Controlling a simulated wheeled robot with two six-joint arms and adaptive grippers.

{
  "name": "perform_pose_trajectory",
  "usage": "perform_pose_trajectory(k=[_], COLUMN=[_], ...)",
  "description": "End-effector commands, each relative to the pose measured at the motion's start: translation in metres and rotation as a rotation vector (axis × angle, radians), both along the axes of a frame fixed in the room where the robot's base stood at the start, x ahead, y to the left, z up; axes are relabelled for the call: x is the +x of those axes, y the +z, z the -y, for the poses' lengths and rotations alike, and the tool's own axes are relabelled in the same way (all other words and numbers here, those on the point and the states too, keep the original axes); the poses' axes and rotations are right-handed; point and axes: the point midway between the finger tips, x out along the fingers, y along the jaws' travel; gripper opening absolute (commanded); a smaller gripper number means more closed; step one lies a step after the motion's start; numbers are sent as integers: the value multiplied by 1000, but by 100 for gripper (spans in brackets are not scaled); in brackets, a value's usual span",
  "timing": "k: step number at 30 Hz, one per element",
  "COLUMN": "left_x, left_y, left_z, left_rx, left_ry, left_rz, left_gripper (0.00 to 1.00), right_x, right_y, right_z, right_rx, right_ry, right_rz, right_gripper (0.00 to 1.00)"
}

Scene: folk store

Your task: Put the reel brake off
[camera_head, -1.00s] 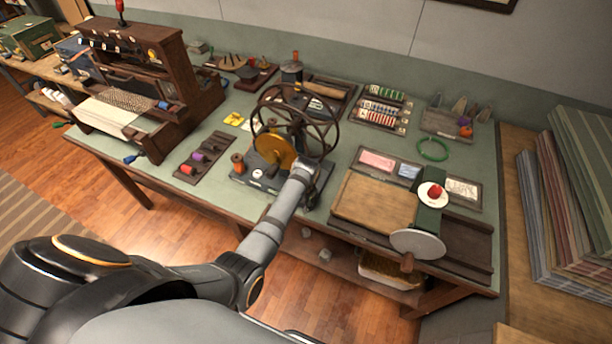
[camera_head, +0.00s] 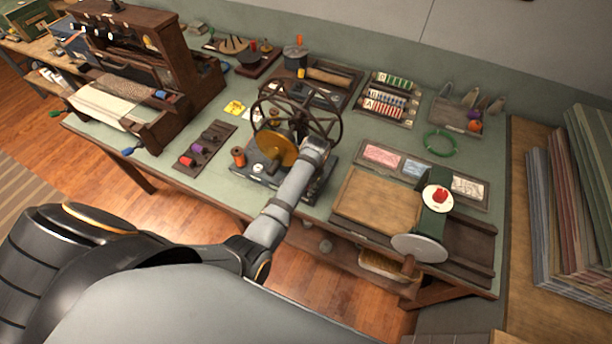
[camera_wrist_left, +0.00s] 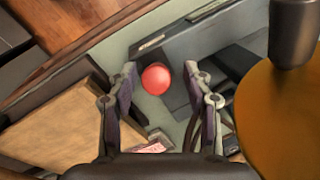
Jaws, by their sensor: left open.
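The reel (camera_head: 279,148) stands on the green table, with a dark spoked wheel and an orange-yellow disc; the disc also shows at the right of the left wrist view (camera_wrist_left: 282,120). A red ball knob (camera_wrist_left: 155,79), apparently the brake's handle, sits by the dark base in the left wrist view. My left gripper (camera_wrist_left: 160,70) is open, its two fingers on either side of the knob in the picture; I see no contact, and depth is unclear. In the head view my left arm hides the gripper and knob. My right gripper is not in view.
A green ring (camera_head: 440,142) lies behind the board.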

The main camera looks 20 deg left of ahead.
Motion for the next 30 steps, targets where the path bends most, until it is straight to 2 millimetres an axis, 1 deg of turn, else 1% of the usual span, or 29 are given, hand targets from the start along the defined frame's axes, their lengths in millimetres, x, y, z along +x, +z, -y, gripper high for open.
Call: perform_pose_trajectory(k=[2, 5, 10, 12, 15, 21, 30], left_x=[-4, -5, -4, -4, -4, -4, -3], left_y=[-5, -7, -6, -6, -6, -6, -6], left_z=[0, 0, 0, 0, 0, 1, 1], left_rx=[-1, 0, 0, 0, 0, 0, -1], left_ry=[0, 0, 0, 0, 0, 0, 0], left_rz=[0, 1, 1, 1, 1, 1, -5], left_gripper=[51, 51, 51, 41, 27, 0, 0], right_x=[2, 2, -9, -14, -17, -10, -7], right_y=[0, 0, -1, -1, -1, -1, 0], right_z=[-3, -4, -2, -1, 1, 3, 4], right_rx=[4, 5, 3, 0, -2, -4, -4], right_ry=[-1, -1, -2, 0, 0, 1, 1], right_rz=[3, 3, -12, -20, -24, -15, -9], right_gripper=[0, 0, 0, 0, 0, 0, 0])
